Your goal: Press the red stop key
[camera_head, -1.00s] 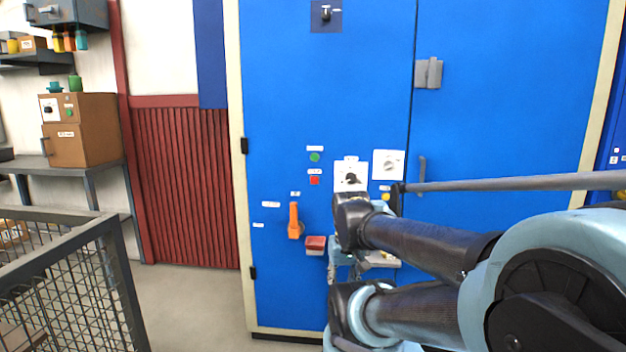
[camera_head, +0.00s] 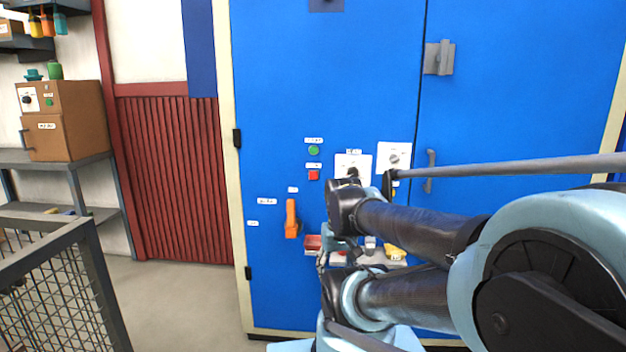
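My arm reaches across the lower right of the view, in front of the cabinet. The gripper at its end, around the small parts below the arm's dark joint, is largely hidden, and I cannot make out its fingers. Nothing of my arm covers the red key, and the arm's dark joint is below and to the right of it.
An orange lever handle (camera_head: 291,218) and a red box-shaped part (camera_head: 312,243) are below the key. White dial plates (camera_head: 394,157) are to its right. A mesh cage (camera_head: 60,280) stands at the left front, and a brown box (camera_head: 62,120) sits on a shelf. Open floor lies between.

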